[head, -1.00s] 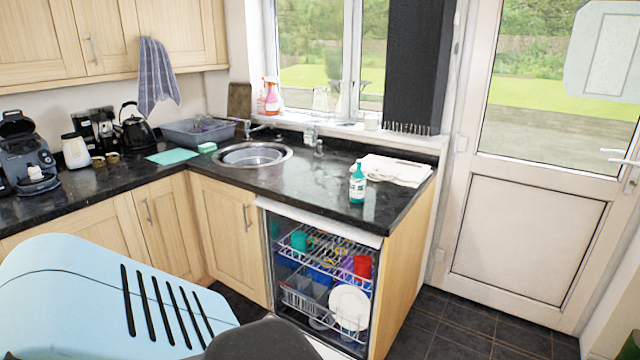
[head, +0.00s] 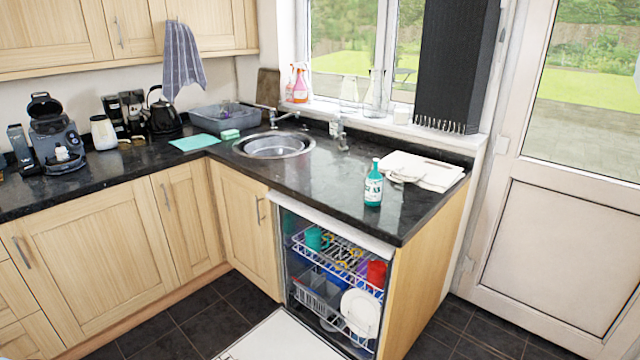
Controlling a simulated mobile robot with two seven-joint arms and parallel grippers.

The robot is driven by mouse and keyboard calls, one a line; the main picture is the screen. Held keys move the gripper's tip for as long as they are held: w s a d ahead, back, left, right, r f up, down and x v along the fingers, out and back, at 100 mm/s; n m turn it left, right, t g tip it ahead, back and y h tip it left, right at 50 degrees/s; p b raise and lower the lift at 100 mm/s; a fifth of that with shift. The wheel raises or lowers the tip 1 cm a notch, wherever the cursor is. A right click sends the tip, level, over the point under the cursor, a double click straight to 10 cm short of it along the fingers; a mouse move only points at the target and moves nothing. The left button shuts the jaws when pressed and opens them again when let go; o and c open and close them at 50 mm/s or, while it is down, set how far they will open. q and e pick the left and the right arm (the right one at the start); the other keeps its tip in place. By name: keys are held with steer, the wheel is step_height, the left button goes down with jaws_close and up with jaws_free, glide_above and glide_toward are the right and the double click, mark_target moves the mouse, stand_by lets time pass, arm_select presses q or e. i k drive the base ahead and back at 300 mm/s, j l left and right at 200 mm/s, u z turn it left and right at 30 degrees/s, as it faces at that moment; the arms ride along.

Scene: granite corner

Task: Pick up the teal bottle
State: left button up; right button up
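The teal bottle (head: 373,186) stands upright on the black granite worktop (head: 310,195), near the front edge above the dishwasher. It has a white label and a teal cap. It is just in front of a folded cream cloth (head: 428,172) and appears apart from it. Neither of my grippers shows in the head view, so nothing of mine is seen near the bottle.
A round steel sink (head: 273,145) lies left of the bottle. Below the worktop a dishwasher (head: 335,270) stands open with dishes in its racks, its white door (head: 275,338) lowered over the floor. The worktop around the bottle is mostly clear.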

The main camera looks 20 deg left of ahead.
mark_target(374, 181)
steer(key=i+l+u, duration=0.1)
steer(key=u, duration=0.3)
steer(key=i+l+u, duration=0.15)
steer(key=u, duration=0.25)
steer(key=i+l+u, duration=0.1)
steer(key=u, duration=0.35)
steer(key=i+l+u, duration=0.15)
steer(key=l+u, duration=0.5)
steer(key=i+l+u, duration=0.1)
steer(key=l+u, duration=0.2)
steer(key=l, duration=0.15)
